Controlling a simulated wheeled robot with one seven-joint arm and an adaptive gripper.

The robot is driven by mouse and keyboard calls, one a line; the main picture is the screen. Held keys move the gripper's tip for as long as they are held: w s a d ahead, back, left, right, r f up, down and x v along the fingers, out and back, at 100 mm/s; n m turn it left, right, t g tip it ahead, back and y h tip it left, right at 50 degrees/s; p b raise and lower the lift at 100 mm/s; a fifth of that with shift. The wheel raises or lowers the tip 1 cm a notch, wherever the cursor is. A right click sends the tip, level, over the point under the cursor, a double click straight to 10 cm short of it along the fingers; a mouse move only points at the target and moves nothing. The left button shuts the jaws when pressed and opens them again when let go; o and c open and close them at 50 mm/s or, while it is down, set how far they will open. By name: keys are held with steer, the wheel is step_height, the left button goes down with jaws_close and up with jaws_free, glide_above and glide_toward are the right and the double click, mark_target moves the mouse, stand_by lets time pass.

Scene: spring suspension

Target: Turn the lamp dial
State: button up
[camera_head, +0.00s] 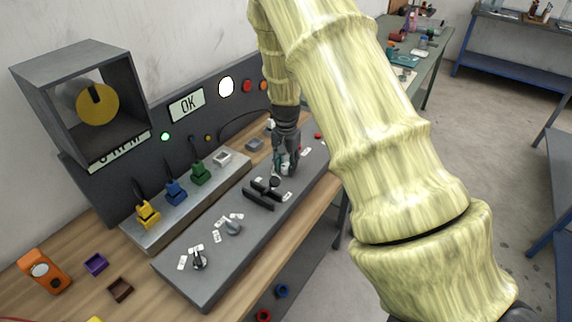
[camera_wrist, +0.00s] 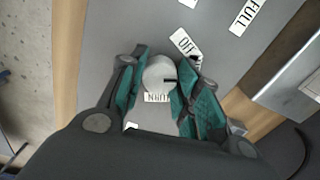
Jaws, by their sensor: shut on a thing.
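The lamp dial (camera_wrist: 158,76) is a round light-grey knob with a dark pointer line, on the grey panel in the wrist view. Labels OFF (camera_wrist: 185,43) and FULL (camera_wrist: 249,15) lie beside it, and another label sits partly under its near edge. My gripper (camera_wrist: 162,73) has its teal fingers on either side of the dial, closed on it. In the head view, my gripper (camera_head: 283,163) points down at the far part of the control panel (camera_head: 200,285) and hides the dial there.
A black lever-like handle (camera_head: 262,194) stands on the panel close to my gripper. Two grey knobs (camera_head: 233,228) (camera_head: 199,260) sit nearer. Yellow (camera_head: 148,214), blue (camera_head: 176,192) and green (camera_head: 199,173) plugs stand on the block behind. A white round light (camera_head: 226,87) glows on the upright board beside an OK display (camera_head: 186,105).

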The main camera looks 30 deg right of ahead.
mark_target(286, 166)
steer(key=o, duration=1)
step_height(286, 166, up, 12)
stand_by(0.5)
